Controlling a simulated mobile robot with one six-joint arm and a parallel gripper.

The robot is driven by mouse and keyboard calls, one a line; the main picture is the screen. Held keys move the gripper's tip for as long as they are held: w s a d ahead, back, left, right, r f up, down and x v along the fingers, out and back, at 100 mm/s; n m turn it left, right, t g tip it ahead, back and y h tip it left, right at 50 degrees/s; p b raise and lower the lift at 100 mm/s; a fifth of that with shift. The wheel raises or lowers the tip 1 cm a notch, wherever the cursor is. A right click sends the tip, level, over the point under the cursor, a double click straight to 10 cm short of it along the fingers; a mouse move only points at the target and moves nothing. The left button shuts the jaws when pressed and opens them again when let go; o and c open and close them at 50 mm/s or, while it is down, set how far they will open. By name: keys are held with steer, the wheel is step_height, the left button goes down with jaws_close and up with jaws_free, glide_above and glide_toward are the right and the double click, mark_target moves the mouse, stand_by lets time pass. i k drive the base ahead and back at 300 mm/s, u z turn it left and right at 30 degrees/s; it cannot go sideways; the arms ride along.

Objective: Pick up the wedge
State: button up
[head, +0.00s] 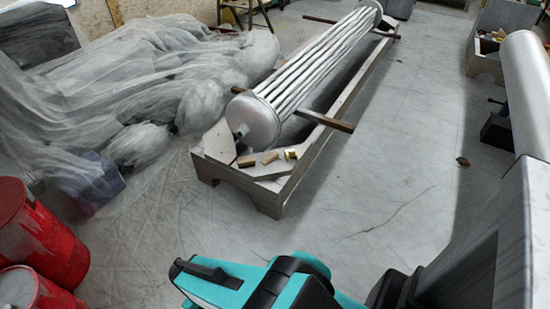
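Several small pieces lie on the near end of a long grey cradle (266,200). A brown wooden piece (246,161) is at the left, and a tan wooden piece (270,158) lies beside it. A yellowish piece with a dark part (291,154) is at the right. They are too small to tell which one is the wedge. A teal and black part of my own body is at the bottom middle, its black end toward the left. It is well apart from the pieces, and I cannot make out gripper fingers on it.
A ribbed metal cylinder (318,62) rests along the cradle on wooden crossbars (325,121). Sheeted heaps (150,75) fill the upper left. Red drums (42,235) stand at the lower left. The floor (390,190) right of the cradle is mostly clear, with a small brown bit (463,161).

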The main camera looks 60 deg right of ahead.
mark_target(274, 156)
steer(key=u, duration=0.05)
steer(key=i, duration=1)
steer(key=z, duration=0.05)
